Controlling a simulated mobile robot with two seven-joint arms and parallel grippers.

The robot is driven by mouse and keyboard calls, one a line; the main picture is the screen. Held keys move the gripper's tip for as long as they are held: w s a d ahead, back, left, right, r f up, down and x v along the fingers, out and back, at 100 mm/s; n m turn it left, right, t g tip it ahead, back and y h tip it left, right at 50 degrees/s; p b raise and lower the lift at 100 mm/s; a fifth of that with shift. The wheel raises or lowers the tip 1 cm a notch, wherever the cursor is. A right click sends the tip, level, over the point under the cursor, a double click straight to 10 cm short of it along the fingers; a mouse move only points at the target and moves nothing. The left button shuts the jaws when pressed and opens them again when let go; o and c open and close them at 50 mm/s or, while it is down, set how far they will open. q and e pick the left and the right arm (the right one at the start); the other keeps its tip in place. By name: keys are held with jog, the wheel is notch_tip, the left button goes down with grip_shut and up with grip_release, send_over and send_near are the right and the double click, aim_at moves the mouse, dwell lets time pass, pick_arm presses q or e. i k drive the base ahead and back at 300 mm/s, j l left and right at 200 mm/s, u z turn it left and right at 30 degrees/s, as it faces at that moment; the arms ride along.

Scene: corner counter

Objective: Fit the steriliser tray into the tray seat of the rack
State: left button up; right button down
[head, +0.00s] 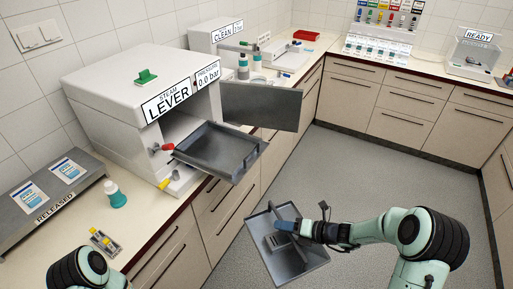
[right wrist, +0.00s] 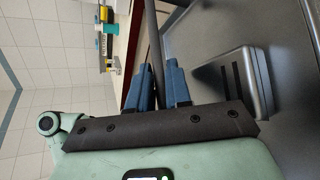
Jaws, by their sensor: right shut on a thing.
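The steriliser tray (head: 262,262) is a grey metal tray with a low rim, held in the air over the floor, tilted in the picture. My right gripper (head: 298,227) is shut on its handle bar (right wrist: 153,45); the blue fingers sit on either side of the bar in the wrist view (right wrist: 160,85). A grey slotted box (right wrist: 238,82) lies on the tray. The rack (head: 218,148), a dark grey shallow frame, sticks out from the open steriliser (head: 130,95), apart from the tray. My left arm shows at the lower left, its gripper out of frame.
The steriliser door (head: 262,106) stands open behind the rack. A red-tipped lever (head: 166,147) and a yellow-tipped one (head: 166,183) stick out beside the rack. A teal-based bottle (head: 115,194) and a small yellow-topped item (head: 104,241) stand on the left counter. The floor (head: 370,170) is clear.

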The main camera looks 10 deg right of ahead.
aim_at(219, 147)
jog(key=j+z, duration=0.2)
jog(key=z, duration=0.15)
jog(key=j+z, duration=0.15)
jog(key=z, duration=0.2)
jog(key=k+j, duration=0.1)
jog(key=j, duration=0.25)
jog(key=k+j, duration=0.1)
jog(key=j, duration=0.25)
jog(key=k+j, duration=0.1)
jog(key=j, duration=0.25)
